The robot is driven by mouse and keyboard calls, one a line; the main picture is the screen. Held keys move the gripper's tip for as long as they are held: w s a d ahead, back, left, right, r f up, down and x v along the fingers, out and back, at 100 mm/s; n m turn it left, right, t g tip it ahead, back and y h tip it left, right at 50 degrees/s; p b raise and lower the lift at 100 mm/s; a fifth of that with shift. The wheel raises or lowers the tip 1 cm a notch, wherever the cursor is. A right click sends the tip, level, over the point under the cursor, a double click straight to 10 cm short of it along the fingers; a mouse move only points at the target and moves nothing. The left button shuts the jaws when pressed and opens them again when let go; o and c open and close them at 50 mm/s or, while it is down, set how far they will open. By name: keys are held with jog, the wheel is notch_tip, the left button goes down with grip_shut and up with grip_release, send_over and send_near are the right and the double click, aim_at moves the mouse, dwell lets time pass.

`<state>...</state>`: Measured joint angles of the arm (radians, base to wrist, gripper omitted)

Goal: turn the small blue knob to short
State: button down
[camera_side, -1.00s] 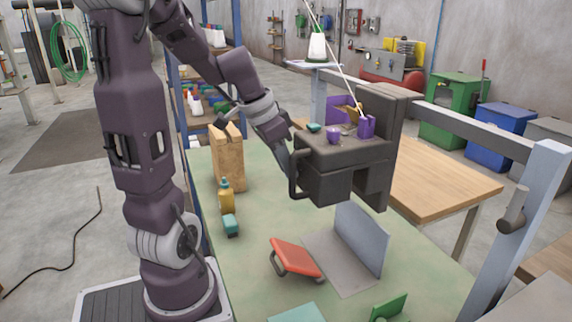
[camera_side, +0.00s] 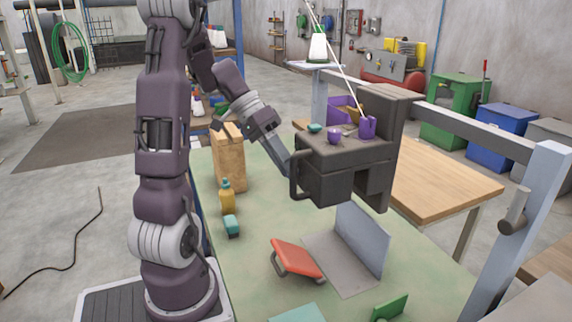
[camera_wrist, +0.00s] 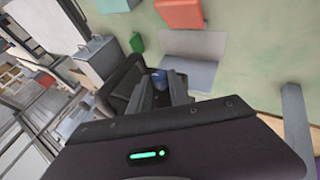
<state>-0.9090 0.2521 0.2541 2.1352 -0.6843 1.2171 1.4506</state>
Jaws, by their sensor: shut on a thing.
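The dark grey pellet bagger (camera_side: 325,185) stands on the green table. My gripper (camera_side: 288,168) reaches its left side beside the bar handle (camera_side: 296,175); the fingertips are partly hidden there. In the wrist view the small blue knob (camera_wrist: 158,76) sits at the tips of my gripper's fingers (camera_wrist: 161,88), against the dark bagger body (camera_wrist: 124,84). The fingers are shut on it. The knob is hidden in the side view. No setting marks or "short" label can be read in either view.
A purple pot (camera_side: 367,126) and a purple knob (camera_side: 334,136) are on top of the bagger. A red-orange lever plate (camera_side: 297,260) and a grey angled plate (camera_side: 362,240) are in front of it. A wooden block (camera_side: 229,160) and yellow bottle (camera_side: 226,196) stand left.

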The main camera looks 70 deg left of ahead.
jog(key=shift+a+f+n+t+h, duration=0.15)
jog(key=shift+f+n+t+h, duration=0.35)
jog(key=shift+h, duration=1.45)
jog(key=shift+a+f+n+t+h, duration=0.2)
jog(key=shift+n+t+h, duration=0.45)
jog(key=shift+h, duration=1.25)
jog(key=shift+a+f+n+t+h, duration=0.15)
jog(key=shift+f+n+t+h, duration=0.4)
jog(key=shift+h, duration=1.4)
jog(key=shift+r+n, duration=0.2)
jog(key=shift+n, duration=0.1)
jog(key=c, duration=1.2)
grip_release()
jog(key=shift+c, duration=0.2)
